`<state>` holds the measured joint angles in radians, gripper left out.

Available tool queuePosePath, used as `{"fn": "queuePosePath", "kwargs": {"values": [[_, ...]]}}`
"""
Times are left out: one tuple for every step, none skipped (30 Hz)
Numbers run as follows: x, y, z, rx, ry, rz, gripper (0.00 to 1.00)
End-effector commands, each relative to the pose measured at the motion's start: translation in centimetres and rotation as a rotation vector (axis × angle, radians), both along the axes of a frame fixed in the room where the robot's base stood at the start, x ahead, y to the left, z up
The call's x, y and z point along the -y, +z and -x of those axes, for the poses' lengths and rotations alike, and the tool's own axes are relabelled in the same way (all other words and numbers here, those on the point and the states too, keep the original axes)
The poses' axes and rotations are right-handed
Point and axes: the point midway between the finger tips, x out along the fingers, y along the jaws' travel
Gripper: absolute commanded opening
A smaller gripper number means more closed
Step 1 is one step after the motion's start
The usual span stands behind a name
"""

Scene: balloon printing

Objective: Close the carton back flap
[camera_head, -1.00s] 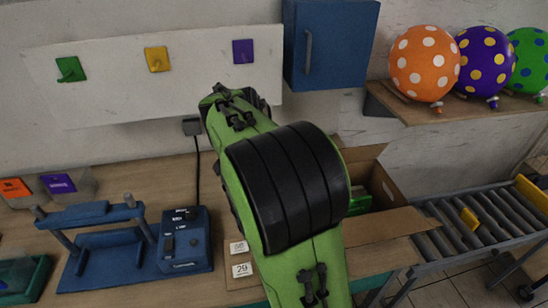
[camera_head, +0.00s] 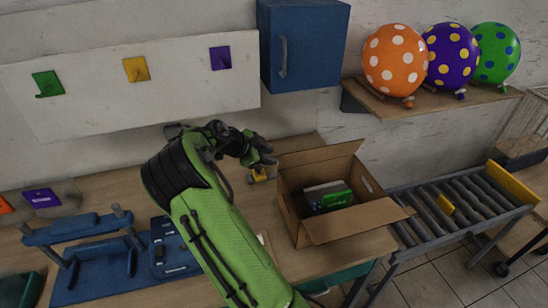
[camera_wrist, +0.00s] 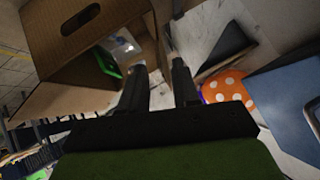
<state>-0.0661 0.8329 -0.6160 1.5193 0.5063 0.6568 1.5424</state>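The brown carton (camera_head: 292,205) stands open on the right end of the workbench. Its back flap (camera_head: 322,152) is raised along the far rim, not folded over the opening. The front flap (camera_head: 356,221) sticks outward. A green-and-grey item (camera_head: 330,197) lies inside. My gripper (camera_head: 268,157) is just left of the back flap, near the carton's back left corner; contact cannot be told.
A small yellow object (camera_head: 259,175) sits beside the carton's left side. A roller conveyor (camera_head: 465,215) is to the right. Above are a blue cabinet (camera_head: 305,45) and a shelf (camera_head: 430,100) with dotted balloons. A blue press (camera_head: 95,255) stands at left.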

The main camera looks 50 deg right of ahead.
Motion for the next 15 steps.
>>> {"fn": "queuePosePath", "kwargs": {"values": [[0.8, -0.7, 0.3, -0.002, -0.003, -0.001, 0.31], [1.2, -1.0, 0.3, -0.003, -0.002, 0.000, 0.31], [1.6, -1.4, 0.3, -0.002, -0.001, 0.000, 0.31], [1.9, -1.6, 0.4, -0.002, -0.001, 0.000, 0.31], [2.1, -1.8, 0.4, -0.002, -0.001, -0.001, 0.31], [2.3, -2.0, 0.4, -0.001, 0.001, 0.000, 0.31], [2.4, -2.1, 0.4, 0.000, 0.001, -0.001, 0.31], [2.5, -2.2, 0.4, 0.000, 0.001, -0.001, 0.31], [2.5, -2.2, 0.4, 0.001, 0.002, -0.001, 0.31], [2.5, -2.2, 0.4, 0.001, 0.002, -0.001, 0.31], [2.5, -2.2, 0.4, 0.001, 0.002, -0.001, 0.31], [2.5, -2.2, 0.4, 0.001, 0.002, -0.001, 0.31], [2.5, -2.2, 0.4, 0.001, 0.002, -0.001, 0.31], [2.5, -2.2, 0.4, 0.001, 0.002, -0.001, 0.31], [2.5, -2.2, 0.4, 0.001, 0.002, -0.001, 0.28]]}}
